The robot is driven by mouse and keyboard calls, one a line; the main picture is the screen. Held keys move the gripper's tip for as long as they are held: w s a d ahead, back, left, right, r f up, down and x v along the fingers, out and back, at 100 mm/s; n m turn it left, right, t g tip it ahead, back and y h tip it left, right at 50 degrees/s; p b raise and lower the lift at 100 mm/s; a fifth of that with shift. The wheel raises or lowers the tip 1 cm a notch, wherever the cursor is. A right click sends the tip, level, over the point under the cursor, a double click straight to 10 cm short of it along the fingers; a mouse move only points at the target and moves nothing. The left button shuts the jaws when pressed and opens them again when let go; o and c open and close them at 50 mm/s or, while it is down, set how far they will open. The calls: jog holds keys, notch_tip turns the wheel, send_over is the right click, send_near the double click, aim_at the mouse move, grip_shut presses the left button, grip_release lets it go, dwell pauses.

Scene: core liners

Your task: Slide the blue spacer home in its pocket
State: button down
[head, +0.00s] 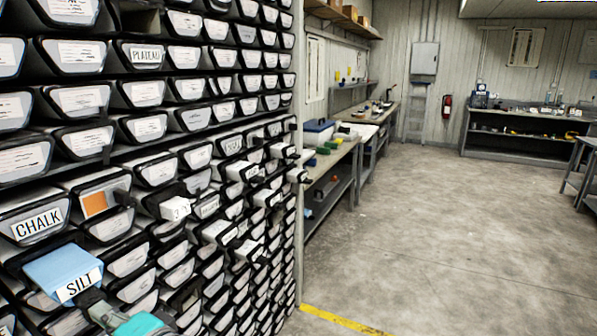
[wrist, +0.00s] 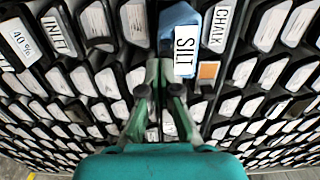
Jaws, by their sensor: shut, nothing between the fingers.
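The blue spacer (head: 62,268), a light-blue block with a white SILT label on its end, sticks well out of its pocket in the rack at the lower left of the head view. In the wrist view the spacer (wrist: 178,14) is at the top, its label turned sideways. My gripper (wrist: 159,72) is shut and empty, its fingertips close beside the spacer's label end; I cannot tell if they touch. In the head view my gripper (head: 90,298) is just below and right of the label, partly cut off by the bottom edge. The inside of the pocket is hidden.
A CHALK liner (head: 38,224) sits above the spacer, and an orange-marked one (head: 94,204) is to its upper right. Several white pieces, one marked 3 (head: 174,206), stick out of the rack. The concrete floor (head: 450,230) to the right is clear, with a yellow line (head: 345,321).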

aim_at(91, 305)
jog(key=shift+x, duration=2.05)
jog(key=shift+v, duration=2.05)
